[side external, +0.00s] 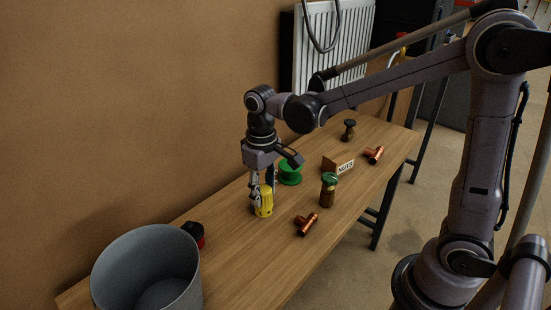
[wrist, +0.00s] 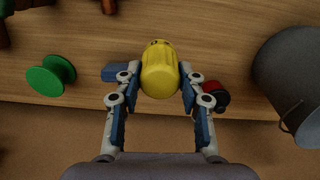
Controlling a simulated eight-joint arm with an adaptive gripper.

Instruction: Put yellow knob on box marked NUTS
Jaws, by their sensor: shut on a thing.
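The yellow knob (side external: 264,203) is a ribbed, upright cylinder at the near middle of the wooden table. My gripper (side external: 262,190) points down and is shut on it. In the wrist view the yellow knob (wrist: 159,70) sits between the two fingers of my gripper (wrist: 160,78). In the side view I cannot tell whether its base touches the table. The box marked NUTS (side external: 338,164) is a small brown block with a white label, farther back and to the right of my gripper. The box is not clearly in the wrist view.
A green spool (side external: 290,173) stands just behind my gripper. A green-topped valve (side external: 328,189) and copper tee fittings (side external: 307,224) (side external: 374,154) lie nearer the right edge. A dark knob (side external: 349,130) stands at the back. A grey bucket (side external: 147,262) and red-black knob (side external: 193,234) are front left.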

